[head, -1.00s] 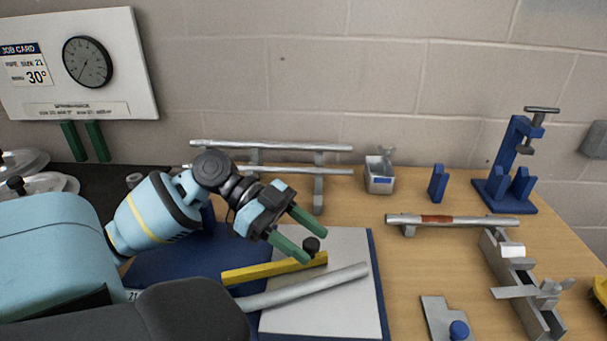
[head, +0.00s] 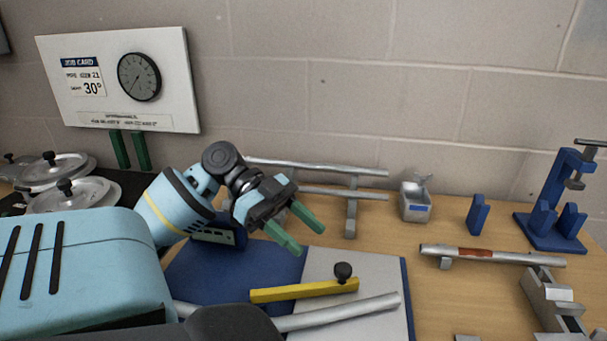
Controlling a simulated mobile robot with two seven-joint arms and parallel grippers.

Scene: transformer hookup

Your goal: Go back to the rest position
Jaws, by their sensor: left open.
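My left gripper (head: 302,232) is open and empty, with its two green fingers apart. It hangs above the blue and grey board (head: 232,271), a little behind the yellow bar (head: 300,290). The yellow bar lies over the board, with a black knob (head: 343,271) by its right end. A silver tube (head: 345,312) lies in front of the yellow bar, its left part hidden behind my arm. My right gripper is not in view.
A rack with silver pipes (head: 318,168) stands behind the board. To the right are a grey bin (head: 415,204), a blue block (head: 477,214), a tube with a reddish band (head: 490,256) and a blue vise (head: 553,222). Round metal pieces (head: 75,192) sit at the left.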

